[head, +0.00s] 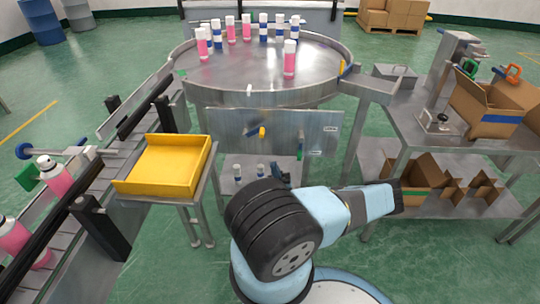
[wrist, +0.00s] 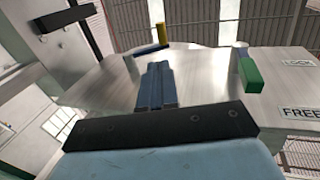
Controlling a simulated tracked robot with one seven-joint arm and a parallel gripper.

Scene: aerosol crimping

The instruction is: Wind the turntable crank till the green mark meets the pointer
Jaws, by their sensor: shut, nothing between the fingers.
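The round steel turntable (head: 255,92) stands at the back centre. A crank with a yellow knob (head: 262,132) is on the metal panel below it; the yellow knob also shows in the wrist view (wrist: 161,33). A small green mark (head: 182,73) shows at the turntable's left rim, and a yellow piece (head: 343,68), possibly the pointer, at its right rim, well apart. My gripper (wrist: 156,66) is shut and empty, its dark blue fingers in front of the panel, apparently below the crank knob. I cannot tell whether it touches the crank.
A green-ended lever (wrist: 250,75) sits right of the crank, near a label reading FREE (wrist: 302,113). Pink and blue-banded cans (head: 289,60) stand on the turntable. A yellow tray (head: 165,168) is left; a steel bench (head: 400,120) with cardboard boxes is right.

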